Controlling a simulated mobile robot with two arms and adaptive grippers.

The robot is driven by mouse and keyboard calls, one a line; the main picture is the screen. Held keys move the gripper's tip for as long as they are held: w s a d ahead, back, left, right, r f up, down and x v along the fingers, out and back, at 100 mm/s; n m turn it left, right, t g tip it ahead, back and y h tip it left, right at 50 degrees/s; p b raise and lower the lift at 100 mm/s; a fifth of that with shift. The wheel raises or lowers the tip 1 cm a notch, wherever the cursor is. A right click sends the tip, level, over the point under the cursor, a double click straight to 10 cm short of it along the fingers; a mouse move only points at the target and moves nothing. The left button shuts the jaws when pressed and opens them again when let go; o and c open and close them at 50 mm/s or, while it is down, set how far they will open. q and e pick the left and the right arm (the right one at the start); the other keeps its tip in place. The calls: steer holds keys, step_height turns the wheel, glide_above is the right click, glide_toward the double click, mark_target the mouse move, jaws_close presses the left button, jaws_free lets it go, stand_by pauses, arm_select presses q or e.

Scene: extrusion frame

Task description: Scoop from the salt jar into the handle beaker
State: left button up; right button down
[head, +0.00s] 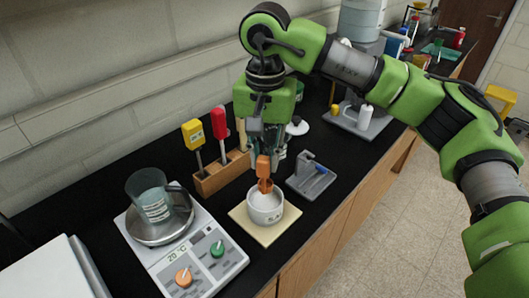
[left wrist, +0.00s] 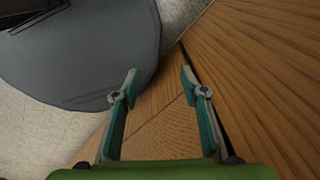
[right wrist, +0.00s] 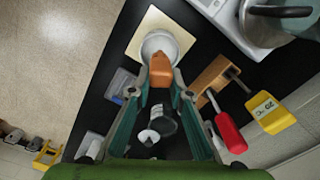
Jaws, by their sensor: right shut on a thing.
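My right gripper (head: 270,158) points down and is shut on an orange-brown scoop (head: 264,170), which also shows between its fingers in the right wrist view (right wrist: 162,70). The scoop's lower end is at the mouth of the white salt jar (head: 265,209); I cannot tell how deep it reaches. The jar, also in the right wrist view (right wrist: 162,43), stands upright on a beige mat (head: 243,221). My left gripper (left wrist: 158,80) is open and empty in the left wrist view.
A wooden rack (head: 212,180) with a yellow tool (head: 193,134) and a red tool (head: 219,122) stands behind the jar. A grey holder (head: 309,178) with a blue part is right of it. A white box (head: 50,272) lies at the near left.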

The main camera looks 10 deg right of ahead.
mark_target(264, 175)
step_height(264, 175, down, 2)
steer(key=shift+f+b, duration=0.15)
steer(key=shift+b, duration=0.35)
steer(key=shift+f+b, duration=0.8)
steer(key=shift+f, duration=0.1)
arm_select(q)
steer(key=shift+w+d+f+b, duration=0.15)
steer(key=shift+w+f+b, duration=0.1)
steer(key=shift+f, duration=0.45)
steer(key=shift+w+d+f+b, duration=0.15)
steer(key=shift+f+b, duration=0.1)
steer(key=shift+f, duration=0.5)
steer(key=shift+w+d+f+b, duration=0.1)
steer(key=shift+w+f+b, duration=0.15)
steer(key=shift+f, duration=0.45)
arm_select(e)
steer(key=shift+f, duration=0.8)
arm_select(q)
steer(key=shift+s+a, duration=0.1)
steer(key=shift+r+p, duration=2.9)
arm_select(e)
steer(key=shift+r, duration=5.05)
arm_select(q)
steer(key=shift+r, duration=0.1)
